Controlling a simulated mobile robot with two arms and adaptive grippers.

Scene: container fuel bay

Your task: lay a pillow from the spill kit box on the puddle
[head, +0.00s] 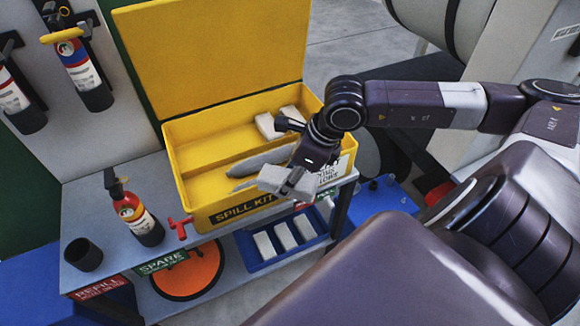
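The yellow spill kit box (195,190) stands with its lid up on a grey bench. Inside are pale pillows (268,126) at the back right and long grey rolls (258,160) near the front. My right gripper (291,181) is over the box's front right corner. It appears shut on a light grey pillow (271,180), which shows on both sides of the fingers. The pillow hangs near the front wall and covers part of its label. I cannot make out a puddle. My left gripper is not in view.
A small extinguisher (136,212), a red valve (181,227) and a black cup (83,254) stand on the bench (120,262). Below are a blue tray (254,262) with white pads and an orange disc (190,274). Extinguishers (80,65) hang at the left.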

